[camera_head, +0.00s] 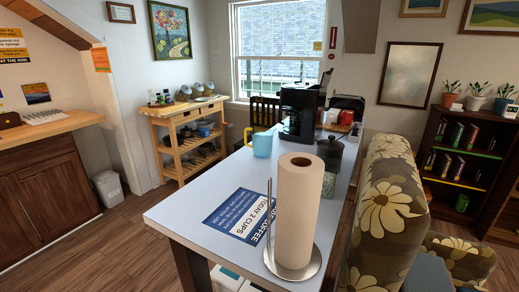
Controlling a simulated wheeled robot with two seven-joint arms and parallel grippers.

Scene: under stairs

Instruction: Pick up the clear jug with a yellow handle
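A pale blue, jug-like vessel (262,146) stands upright on the white table (180,212), near its far left edge. Neither of my grippers is in view.
A paper towel roll on a metal stand (297,210) stands at the table's near end. Behind it are a dark lidded pot (330,152) and a black coffee maker (300,112). A flowered armchair (388,210) borders the right side.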

